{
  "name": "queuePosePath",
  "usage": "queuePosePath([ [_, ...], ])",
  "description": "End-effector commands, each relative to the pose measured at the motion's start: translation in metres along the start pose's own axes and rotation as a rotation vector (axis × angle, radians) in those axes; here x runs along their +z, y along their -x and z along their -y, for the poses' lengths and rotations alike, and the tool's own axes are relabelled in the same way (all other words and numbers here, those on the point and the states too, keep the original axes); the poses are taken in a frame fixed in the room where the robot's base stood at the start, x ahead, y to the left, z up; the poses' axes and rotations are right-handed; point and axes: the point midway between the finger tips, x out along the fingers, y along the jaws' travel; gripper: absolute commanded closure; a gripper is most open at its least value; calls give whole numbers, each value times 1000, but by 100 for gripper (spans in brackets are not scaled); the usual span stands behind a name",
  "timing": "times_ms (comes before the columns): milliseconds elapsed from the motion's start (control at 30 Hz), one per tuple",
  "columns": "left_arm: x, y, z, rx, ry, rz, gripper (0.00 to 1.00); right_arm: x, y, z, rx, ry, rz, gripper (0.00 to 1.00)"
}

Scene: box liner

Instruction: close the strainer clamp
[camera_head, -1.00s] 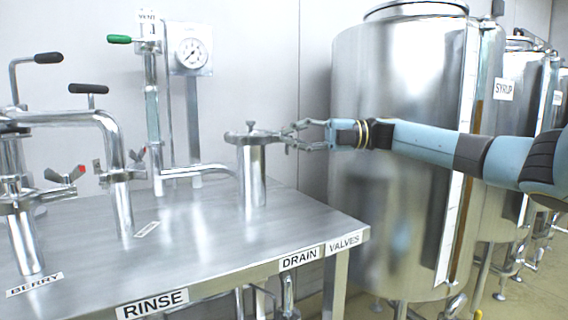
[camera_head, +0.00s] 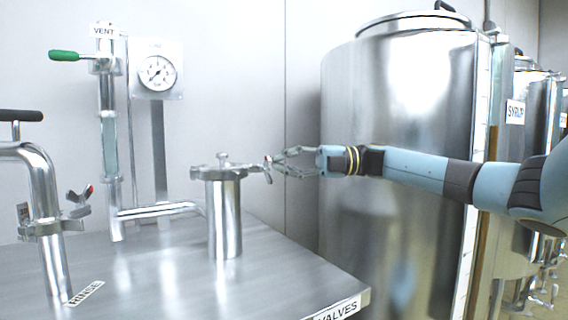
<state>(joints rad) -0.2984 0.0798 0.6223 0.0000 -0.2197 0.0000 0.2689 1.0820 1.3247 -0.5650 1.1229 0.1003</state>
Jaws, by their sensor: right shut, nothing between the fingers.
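The strainer (camera_head: 225,222) is an upright steel cylinder on the bench, with a flat lid and a small knob on top. A clamp (camera_head: 205,174) rings it at lid height. The clamp's small lever end, with a bit of red, points right towards my right gripper (camera_head: 272,168). My right gripper reaches in from the right at clamp height. Its fingertips are at or very close to the lever end; I cannot tell whether they touch. Its fingers are shut with nothing held. Whether the clamp is fully closed is too small to tell. My left gripper is not in view.
The steel bench (camera_head: 150,285) carries a bent pipe with a red-tipped clamp (camera_head: 55,222) at the left. A pipe with a green handle (camera_head: 64,56) and a gauge (camera_head: 157,73) stand behind. A large tank (camera_head: 390,200) stands close behind my right arm.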

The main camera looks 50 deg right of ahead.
Motion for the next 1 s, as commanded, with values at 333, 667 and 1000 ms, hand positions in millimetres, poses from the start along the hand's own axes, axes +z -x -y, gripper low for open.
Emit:
queuePosePath([
  [333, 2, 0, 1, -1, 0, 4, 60, 0, 0, 0, 0, 0, 0, 100],
  [667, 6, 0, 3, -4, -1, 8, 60, 0, 0, -2, 0, 1, 0, 100],
  [1000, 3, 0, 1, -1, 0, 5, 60, 0, 0, -61, -1, 4, 0, 100],
])
